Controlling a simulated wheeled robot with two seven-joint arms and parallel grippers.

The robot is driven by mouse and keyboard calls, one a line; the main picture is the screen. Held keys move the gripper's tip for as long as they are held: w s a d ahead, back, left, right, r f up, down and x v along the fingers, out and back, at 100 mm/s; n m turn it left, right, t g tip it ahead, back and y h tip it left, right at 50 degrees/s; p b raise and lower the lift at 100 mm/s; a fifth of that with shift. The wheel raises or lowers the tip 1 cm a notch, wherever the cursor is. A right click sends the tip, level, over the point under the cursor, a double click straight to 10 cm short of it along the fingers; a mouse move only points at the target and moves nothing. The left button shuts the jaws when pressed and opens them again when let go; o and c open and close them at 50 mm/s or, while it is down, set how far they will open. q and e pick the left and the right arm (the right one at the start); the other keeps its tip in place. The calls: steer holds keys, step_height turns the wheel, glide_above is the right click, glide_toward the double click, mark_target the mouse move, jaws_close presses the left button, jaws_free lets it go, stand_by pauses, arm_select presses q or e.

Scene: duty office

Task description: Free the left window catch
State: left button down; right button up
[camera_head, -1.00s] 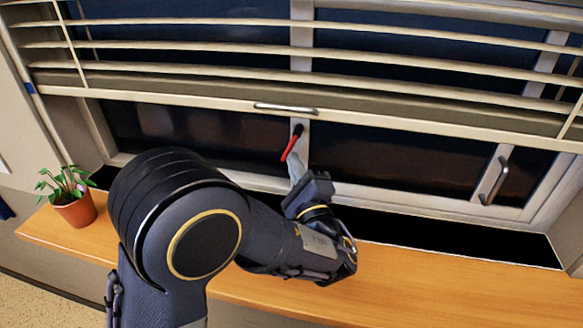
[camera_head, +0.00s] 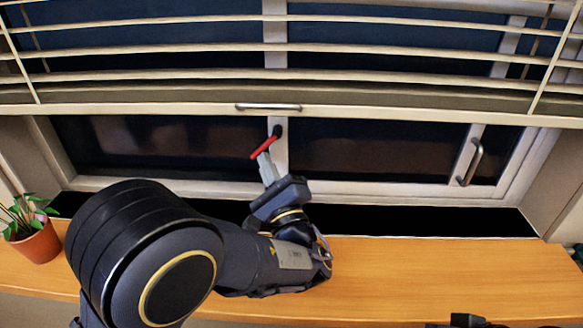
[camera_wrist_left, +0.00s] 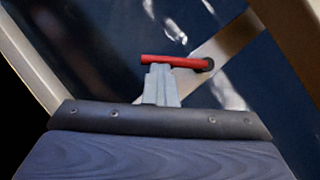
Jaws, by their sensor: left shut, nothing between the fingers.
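The left window catch (camera_head: 264,147) is a red handle on a black pivot on the window's middle post. It slants down to the left from the pivot. My left gripper (camera_head: 264,158) is shut and empty, its grey fingertips at the handle from below, seeming to touch it. In the left wrist view the red handle (camera_wrist_left: 172,61) lies across the top of the shut fingers (camera_wrist_left: 160,70), with its pivot to the right. A dark part at the head view's lower right edge may belong to my right arm; its gripper cannot be made out.
A half-raised blind (camera_head: 400,95) with a metal handle (camera_head: 268,107) hangs just above the catch. Another, grey catch (camera_head: 471,162) is on the right of the window. A potted plant (camera_head: 37,242) stands at the sill's left end. The wooden sill (camera_head: 430,260) is clear on the right.

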arm_select(q)
steer(key=shift+a+r+b, duration=0.15)
steer(key=shift+a+b, duration=0.4)
steer(key=shift+a, duration=0.15)
steer(key=shift+w+a+r+b, duration=0.1)
steer(key=shift+a+r+b, duration=0.2)
steer(key=shift+a, duration=0.05)
steer(key=shift+r, duration=0.1)
steer(key=b+v, duration=0.2)
steer(key=v, duration=0.5)
steer(key=shift+s, duration=0.35)
steer(key=shift+d, duration=0.1)
